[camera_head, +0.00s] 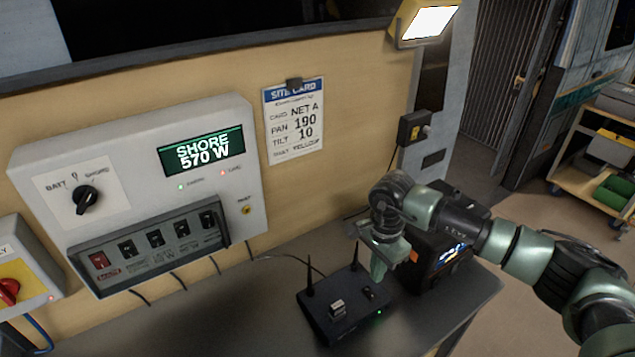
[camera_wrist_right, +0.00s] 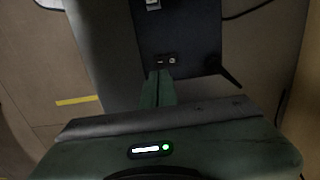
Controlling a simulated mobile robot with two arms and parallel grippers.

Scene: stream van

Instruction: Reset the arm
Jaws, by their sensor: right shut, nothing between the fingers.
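My right arm comes in from the right in the head view. Its gripper (camera_head: 378,268) points down just above the back right part of a black router-like box with two antennas (camera_head: 335,325). The gripper is shut and holds nothing. In the right wrist view the shut fingers (camera_wrist_right: 158,88) point at the box (camera_wrist_right: 195,35), near a small switch on it. I cannot tell whether the fingertips touch the box. My left gripper is not in view.
A dark device with a lit display (camera_head: 440,262) stands close beside the gripper on the grey table (camera_head: 225,318). A wall panel reading SHORE 570 W (camera_head: 140,150) is at left, above a row of switches. A site card (camera_head: 294,120) hangs on the wall. A cart (camera_head: 565,185) stands far right.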

